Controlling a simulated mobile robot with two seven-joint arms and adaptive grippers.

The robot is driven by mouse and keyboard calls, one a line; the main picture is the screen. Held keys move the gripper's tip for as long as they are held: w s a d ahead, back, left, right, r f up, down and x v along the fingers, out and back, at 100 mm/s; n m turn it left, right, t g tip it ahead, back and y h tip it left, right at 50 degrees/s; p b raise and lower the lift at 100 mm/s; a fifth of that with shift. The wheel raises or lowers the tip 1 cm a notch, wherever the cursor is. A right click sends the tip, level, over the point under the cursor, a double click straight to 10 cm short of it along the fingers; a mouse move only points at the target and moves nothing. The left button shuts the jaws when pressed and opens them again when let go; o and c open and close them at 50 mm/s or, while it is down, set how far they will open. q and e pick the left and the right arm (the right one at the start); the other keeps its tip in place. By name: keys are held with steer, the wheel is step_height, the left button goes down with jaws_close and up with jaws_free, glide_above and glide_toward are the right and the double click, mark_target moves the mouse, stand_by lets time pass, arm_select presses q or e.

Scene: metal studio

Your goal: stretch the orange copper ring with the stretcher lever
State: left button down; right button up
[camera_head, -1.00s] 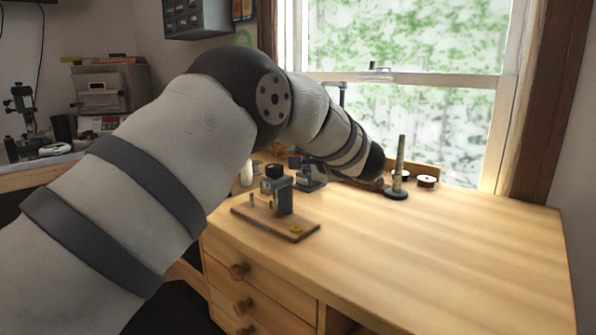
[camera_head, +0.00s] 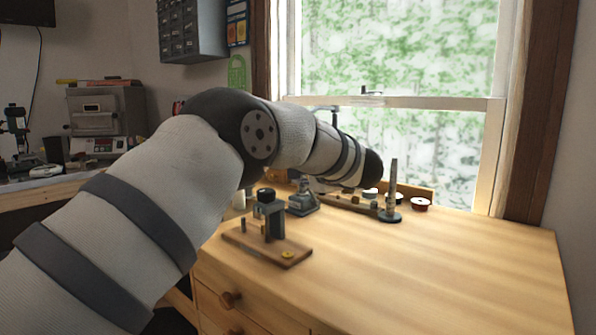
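A small stretcher-like tool with a dark upright post and black knob (camera_head: 266,194) stands on a wooden base board (camera_head: 250,242) at the left of the bench. A small yellow-orange ring-like piece (camera_head: 288,255) lies flat on the board's front right corner; I cannot tell surely that it is the copper ring. No lever can be made out clearly. My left arm reaches in from the left, above and behind the tool, and its visible end is a dark cap over the back of the bench. Neither gripper shows in the head view.
A tapered grey mandrel (camera_head: 393,185) stands on a round base at the back. A red spool (camera_head: 420,204) is beside it. A grey device (camera_head: 303,200) sits behind the board. The wooden bench top (camera_head: 440,265) is clear at the front and right. A window is behind.

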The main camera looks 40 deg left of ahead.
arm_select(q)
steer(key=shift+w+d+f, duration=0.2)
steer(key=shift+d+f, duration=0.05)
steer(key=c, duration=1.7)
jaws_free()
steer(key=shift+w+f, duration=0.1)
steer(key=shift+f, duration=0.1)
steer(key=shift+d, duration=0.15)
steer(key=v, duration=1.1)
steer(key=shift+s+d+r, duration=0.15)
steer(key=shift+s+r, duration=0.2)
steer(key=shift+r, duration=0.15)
